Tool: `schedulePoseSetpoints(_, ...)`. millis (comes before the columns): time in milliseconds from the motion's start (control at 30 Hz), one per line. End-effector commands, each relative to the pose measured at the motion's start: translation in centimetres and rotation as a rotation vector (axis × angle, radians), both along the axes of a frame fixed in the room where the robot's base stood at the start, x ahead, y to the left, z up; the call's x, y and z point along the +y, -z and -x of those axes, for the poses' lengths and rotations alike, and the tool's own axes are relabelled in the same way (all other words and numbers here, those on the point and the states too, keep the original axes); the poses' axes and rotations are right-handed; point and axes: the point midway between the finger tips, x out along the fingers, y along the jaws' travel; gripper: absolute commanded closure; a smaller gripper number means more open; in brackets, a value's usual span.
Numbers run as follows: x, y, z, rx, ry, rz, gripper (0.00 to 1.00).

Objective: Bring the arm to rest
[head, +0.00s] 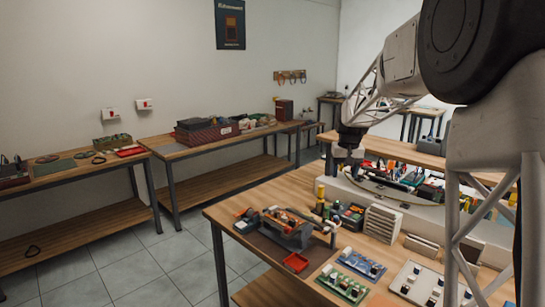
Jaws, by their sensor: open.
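My arm comes in from the upper right of the head view, with a white link and a large dark joint, and reaches left and down. My gripper (347,152) hangs at the end of the arm above the back part of the near wooden table (258,198). It is small and dark here. It looks empty, and I see nothing held in it. Its fingertips are hard to make out against the cluttered table behind.
Other benches (80,180) line the wall. The tiled floor (140,265) at left is clear.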

Motion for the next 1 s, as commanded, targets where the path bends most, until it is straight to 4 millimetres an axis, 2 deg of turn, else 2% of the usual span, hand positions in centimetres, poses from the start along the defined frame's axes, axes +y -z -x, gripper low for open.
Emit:
schedulePoseSetpoints(200,0.9,-2.0,5.4,-0.016,0.001,0.003,0.42)
schedulePoseSetpoints(467,1.8,-3.6,11.7,-0.033,0.000,0.008,0.42)
schedulePoseSetpoints(700,2.6,-4.5,17.7,-0.050,0.000,0.012,0.42)
schedulePoseSetpoints(1000,3.5,-4.7,25.2,-0.069,0.002,0.016,0.42)
